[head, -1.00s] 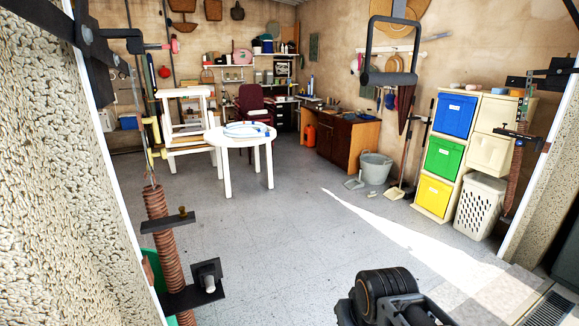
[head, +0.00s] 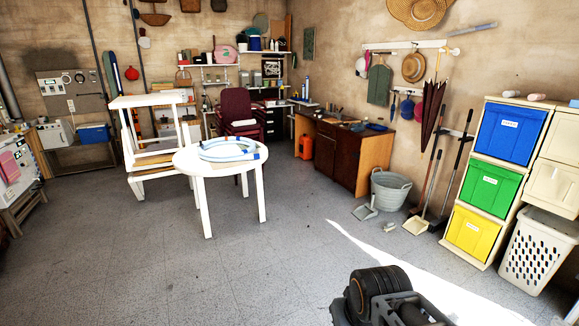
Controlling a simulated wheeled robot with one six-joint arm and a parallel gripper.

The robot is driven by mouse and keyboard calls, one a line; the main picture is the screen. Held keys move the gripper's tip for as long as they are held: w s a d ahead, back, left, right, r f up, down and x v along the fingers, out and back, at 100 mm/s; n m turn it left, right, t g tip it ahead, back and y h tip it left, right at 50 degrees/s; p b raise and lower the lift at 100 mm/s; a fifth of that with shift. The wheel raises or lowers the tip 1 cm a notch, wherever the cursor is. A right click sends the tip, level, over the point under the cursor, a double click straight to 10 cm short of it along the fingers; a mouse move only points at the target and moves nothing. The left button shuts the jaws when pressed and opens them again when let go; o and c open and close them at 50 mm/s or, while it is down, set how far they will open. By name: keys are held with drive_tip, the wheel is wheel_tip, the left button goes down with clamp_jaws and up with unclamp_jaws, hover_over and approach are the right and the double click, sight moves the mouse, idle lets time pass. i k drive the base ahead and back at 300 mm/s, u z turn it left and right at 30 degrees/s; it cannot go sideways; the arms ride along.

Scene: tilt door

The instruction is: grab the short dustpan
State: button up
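A small grey dustpan (head: 364,212) with a short upright handle lies on the floor at the left front of the metal bucket (head: 391,190). A cream dustpan (head: 416,225) with a long handle stands to the right of the bucket, near the wall. A small pale object (head: 389,227) lies on the floor between the two; it is too small to tell what it is. Part of my dark arm shows at the bottom edge, far in front of the dustpans. No gripper fingers show.
A white round table (head: 215,165) stands left of centre. Shelving with coloured bins (head: 488,187) and a white laundry basket (head: 541,254) stand at the right. A wooden cabinet (head: 345,150) is behind the bucket. The grey floor between me and the bucket is clear.

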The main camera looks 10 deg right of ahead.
sight(364, 212)
drive_tip(key=z, duration=0.15)
drive_tip(key=i, duration=2.45)
drive_tip(key=z, duration=0.6)
drive_tip(key=i, duration=2.9)
drive_tip(key=z, duration=0.5)
drive_tip(key=i, duration=0.95)
drive_tip(key=z, duration=0.05)
